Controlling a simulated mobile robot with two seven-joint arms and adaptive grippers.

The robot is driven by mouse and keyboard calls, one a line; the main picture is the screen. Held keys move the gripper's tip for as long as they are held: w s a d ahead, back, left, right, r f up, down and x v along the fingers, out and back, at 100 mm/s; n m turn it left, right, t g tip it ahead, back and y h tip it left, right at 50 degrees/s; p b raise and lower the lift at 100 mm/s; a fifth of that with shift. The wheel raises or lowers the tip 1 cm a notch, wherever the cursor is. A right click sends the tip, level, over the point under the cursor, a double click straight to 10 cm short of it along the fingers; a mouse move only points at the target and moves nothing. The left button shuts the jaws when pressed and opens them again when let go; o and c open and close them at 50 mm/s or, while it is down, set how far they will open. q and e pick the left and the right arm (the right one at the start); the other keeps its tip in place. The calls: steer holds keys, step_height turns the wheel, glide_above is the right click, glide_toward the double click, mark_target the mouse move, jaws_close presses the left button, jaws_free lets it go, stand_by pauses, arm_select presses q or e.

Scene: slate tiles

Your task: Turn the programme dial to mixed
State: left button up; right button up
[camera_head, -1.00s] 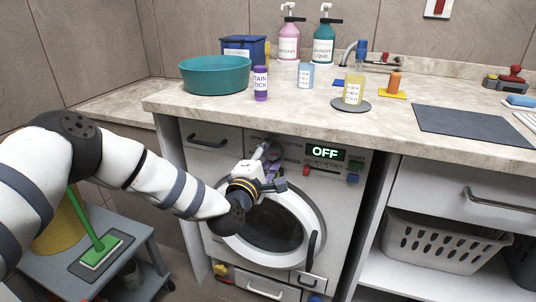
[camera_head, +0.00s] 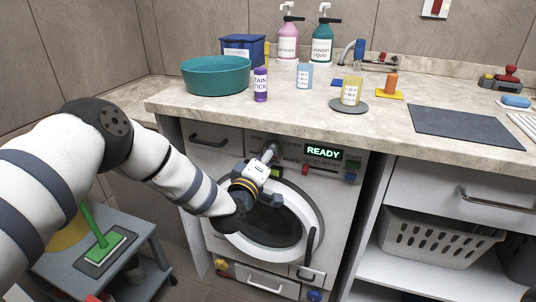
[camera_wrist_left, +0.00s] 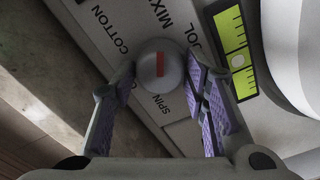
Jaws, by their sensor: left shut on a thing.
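The programme dial (camera_wrist_left: 172,82) is a round grey knob with a red mark, seen in the left wrist view. The mark runs up and down in that picture, with the partly cut-off MIX label above it. COTTON is printed to its left, a cut-off label ending in OL to its right and SPIN below. My left gripper (camera_wrist_left: 160,72) is shut on the dial, its purple-padded fingers on either side. In the head view my left gripper (camera_head: 268,154) is at the washing machine's (camera_head: 335,190) panel and mostly hides the dial. The display (camera_head: 323,153) reads READY. My right gripper is not in view.
The round door (camera_head: 309,214) is below my left gripper. Red and blue controls sit right of the dial. The worktop (camera_head: 290,119) overhangs above, holding a teal basin (camera_head: 216,75) and bottles. A grey stool (camera_head: 60,285) stands at left.

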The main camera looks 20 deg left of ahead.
arm_select(q)
steer(key=shift+a, duration=0.1)
stand_by(0.5)
steer(key=o, duration=1.1)
steer(key=shift+o, duration=0.2)
steer(key=shift+s, duration=0.1)
steer(key=s, duration=1.1)
steer(key=shift+s+a, duration=0.2)
steer(key=shift+s, duration=0.2)
